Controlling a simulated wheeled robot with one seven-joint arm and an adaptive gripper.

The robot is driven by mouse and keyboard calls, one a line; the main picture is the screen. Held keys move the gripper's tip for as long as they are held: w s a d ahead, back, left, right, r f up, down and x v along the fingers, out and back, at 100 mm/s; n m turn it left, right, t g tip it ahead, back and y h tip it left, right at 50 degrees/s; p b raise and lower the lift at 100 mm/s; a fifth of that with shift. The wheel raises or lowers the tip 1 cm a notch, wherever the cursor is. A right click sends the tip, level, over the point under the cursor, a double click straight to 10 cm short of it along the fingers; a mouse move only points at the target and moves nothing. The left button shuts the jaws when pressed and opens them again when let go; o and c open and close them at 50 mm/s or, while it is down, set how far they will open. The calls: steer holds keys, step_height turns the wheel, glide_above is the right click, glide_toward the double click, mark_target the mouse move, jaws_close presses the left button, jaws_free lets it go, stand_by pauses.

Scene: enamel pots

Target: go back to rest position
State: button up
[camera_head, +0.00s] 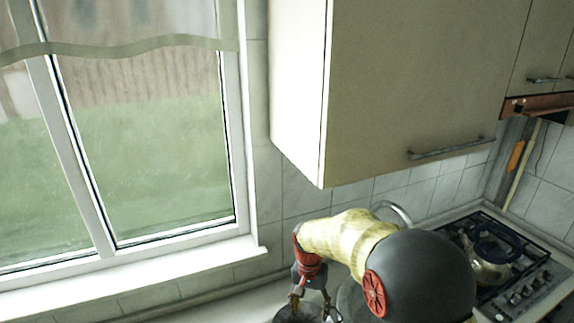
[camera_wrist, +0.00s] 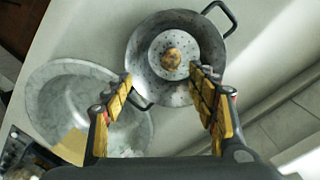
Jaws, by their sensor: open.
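My gripper (camera_wrist: 165,98) is open in the wrist view, its two yellow-padded fingers apart and nothing between them. Below it on the counter is a dark metal pot (camera_wrist: 206,38) with two loop handles. Inside the pot is a speckled round piece, probably a lid, with a brown knob (camera_wrist: 171,58). In the head view my gripper (camera_head: 309,300) points down at the bottom edge, over a dark pot (camera_head: 297,314) that is mostly cut off. My own arm hides part of the counter there.
A grey basin (camera_wrist: 50,88) sits left of the pot. A gas stove (camera_head: 520,280) with a kettle-like vessel (camera_head: 490,262) stands at the right. A wall cabinet (camera_head: 400,90) hangs above my arm. The window (camera_head: 150,150) and its sill (camera_head: 130,275) are at the left.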

steer(key=s+d+r+n+t+b, duration=0.1)
steer(key=s+d+r+t+b, duration=0.1)
steer(key=s, duration=0.7)
steer(key=s+d+r+n+t+b, duration=0.1)
steer(key=s+d+r+b, duration=0.3)
steer(key=s, duration=0.5)
steer(key=s+d+r+n+t+b, duration=0.2)
steer(key=s+d+r, duration=0.4)
steer(key=s, duration=0.3)
steer(key=shift+s+r+t+y+b, duration=0.15)
steer(key=shift+r+t+y+b, duration=0.2)
steer(key=shift+r+t, duration=0.45)
steer(key=shift+r, duration=0.1)
